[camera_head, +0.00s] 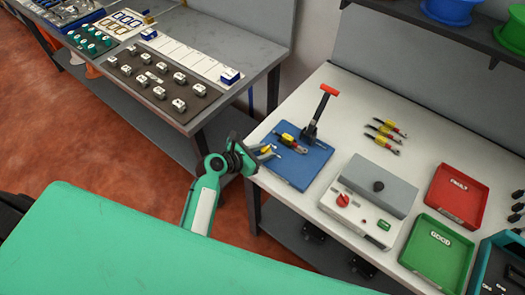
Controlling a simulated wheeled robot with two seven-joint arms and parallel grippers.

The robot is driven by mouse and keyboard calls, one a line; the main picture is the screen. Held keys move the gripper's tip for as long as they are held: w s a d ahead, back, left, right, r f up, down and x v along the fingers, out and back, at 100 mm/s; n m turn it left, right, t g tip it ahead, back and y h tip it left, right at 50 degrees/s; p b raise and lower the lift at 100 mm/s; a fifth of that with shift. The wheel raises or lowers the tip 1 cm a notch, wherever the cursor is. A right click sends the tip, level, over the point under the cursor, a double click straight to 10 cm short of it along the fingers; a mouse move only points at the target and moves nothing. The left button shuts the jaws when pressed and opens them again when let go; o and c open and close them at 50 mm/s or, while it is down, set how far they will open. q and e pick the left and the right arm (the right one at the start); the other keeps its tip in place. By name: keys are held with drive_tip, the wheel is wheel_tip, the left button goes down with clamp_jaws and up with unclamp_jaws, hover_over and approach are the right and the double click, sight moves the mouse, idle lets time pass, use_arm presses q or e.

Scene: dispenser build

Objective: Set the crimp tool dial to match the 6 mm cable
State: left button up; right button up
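A white and grey bench machine (358,213) stands at the front of the white table. It has a red dial (343,200), a black knob on its grey top and a green button; I cannot read the dial's setting. A black stand tool with a red handle (319,116) stands upright at the back of a blue mat (299,174). A short yellow, red and black cable piece (290,142) lies on the mat; its size is not readable. My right gripper is not in view.
Several similar cable pieces (384,134) lie behind the machine. A red tray (457,193) and a green tray (437,250) are to its right. A grey table (225,52) with rows of small parts is at the back left.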

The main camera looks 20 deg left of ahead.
use_arm(q)
drive_tip(key=shift+c, duration=0.5)
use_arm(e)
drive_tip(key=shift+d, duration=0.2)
use_arm(q)
drive_tip(key=shift+a+m+g, duration=0.1)
drive_tip(key=shift+m+g, duration=0.2)
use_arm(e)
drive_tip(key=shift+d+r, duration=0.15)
use_arm(q)
drive_tip(key=shift+w+a+m+g+h+p, duration=0.15)
drive_tip(key=shift+m+g+h+p, duration=0.4)
drive_tip(key=shift+m+g+h, duration=0.4)
drive_tip(key=m+g+h, duration=0.2)
drive_tip(key=shift+w+a+m, duration=0.1)
drive_tip(key=shift+w+m, duration=0.05)
drive_tip(key=shift+m, duration=0.2)
drive_tip(key=m+g, duration=0.1)
drive_tip(key=m+g+h, duration=0.1)
drive_tip(key=m+g, duration=0.1)
drive_tip(key=g, duration=0.1)
drive_tip(key=shift+w+m+h, duration=0.25)
drive_tip(key=shift+m, duration=0.05)
drive_tip(key=shift+w+m+g, duration=0.15)
drive_tip(key=shift+m+g, duration=1.35)
drive_tip(key=shift+g, duration=0.35)
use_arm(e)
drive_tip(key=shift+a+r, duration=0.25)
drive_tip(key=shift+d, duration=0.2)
